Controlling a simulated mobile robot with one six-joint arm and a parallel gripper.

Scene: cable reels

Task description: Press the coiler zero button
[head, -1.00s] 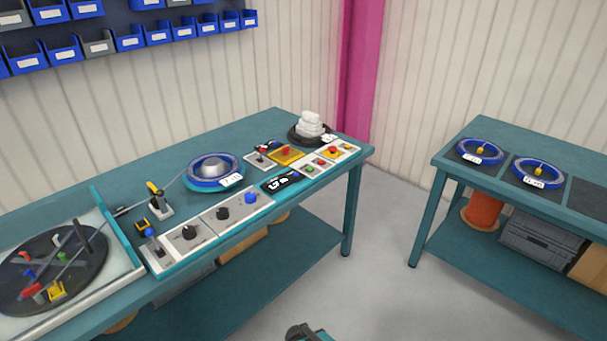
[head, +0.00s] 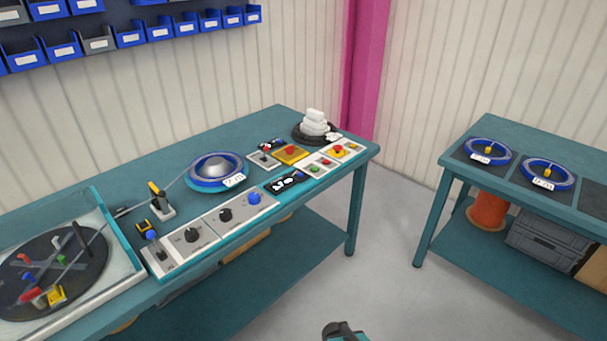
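A long control panel (head: 178,262) runs along the front edge of the teal bench (head: 130,164). A round blue button (head: 254,198) sits on it, right of two black knobs (head: 225,215). A black display (head: 285,183) with white marks is further right. Beyond it are a green button (head: 314,168), a small red button (head: 325,161) and a red button on yellow (head: 338,150). The labels are too small to read, so I cannot tell which is coiler zero. Only a dark and teal piece of my arm shows at the bottom edge; my gripper's fingers are not visible.
A turntable with coloured pegs (head: 50,262) is at the left. A blue reel (head: 215,168), a lever (head: 160,203) and a white stack (head: 314,123) stand on the bench. A second bench (head: 520,125) at right holds two blue reels. Floor between the benches is clear.

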